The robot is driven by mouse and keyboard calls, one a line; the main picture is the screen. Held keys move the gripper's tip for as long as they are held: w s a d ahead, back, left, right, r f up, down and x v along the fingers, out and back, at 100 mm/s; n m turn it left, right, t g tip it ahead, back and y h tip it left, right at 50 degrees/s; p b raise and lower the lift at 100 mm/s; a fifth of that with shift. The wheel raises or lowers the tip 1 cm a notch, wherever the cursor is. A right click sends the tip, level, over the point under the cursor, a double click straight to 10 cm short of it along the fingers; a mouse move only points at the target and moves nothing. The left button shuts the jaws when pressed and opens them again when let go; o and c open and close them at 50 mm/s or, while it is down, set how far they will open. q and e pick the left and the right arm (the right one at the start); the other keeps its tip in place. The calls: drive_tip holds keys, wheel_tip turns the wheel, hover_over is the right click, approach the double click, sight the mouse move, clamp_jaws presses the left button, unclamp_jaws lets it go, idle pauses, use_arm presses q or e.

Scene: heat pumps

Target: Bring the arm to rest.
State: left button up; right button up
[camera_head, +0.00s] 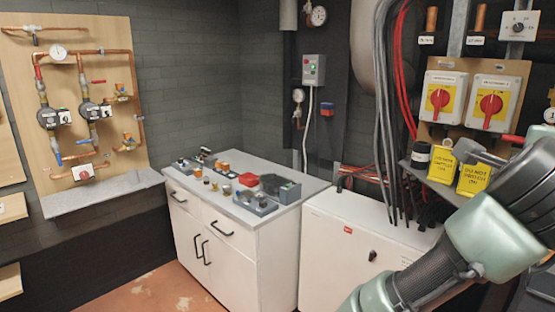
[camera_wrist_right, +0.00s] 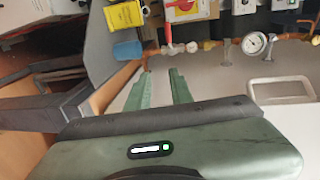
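My right arm (camera_head: 492,236) comes in at the lower right of the head view, in front of the wall with the switches; its gripper is outside that view. In the right wrist view my right gripper (camera_wrist_right: 160,75) shows two green fingers standing apart with nothing between them. The gripper is open and empty. My left arm and left gripper are in no view.
A white cabinet (camera_head: 215,246) carries tools and parts on its top. A white box (camera_head: 340,248) stands beside it. A pipe board (camera_head: 75,130) hangs at left. Floor shows at lower left.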

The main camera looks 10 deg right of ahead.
drive_tip(key=w+r+p+x, duration=0.1)
drive_tip(key=r+p+x, duration=0.1)
drive_tip(key=x, duration=1.3)
drive_tip(key=shift+r+p, duration=0.15)
drive_tip(key=shift+p, duration=0.5)
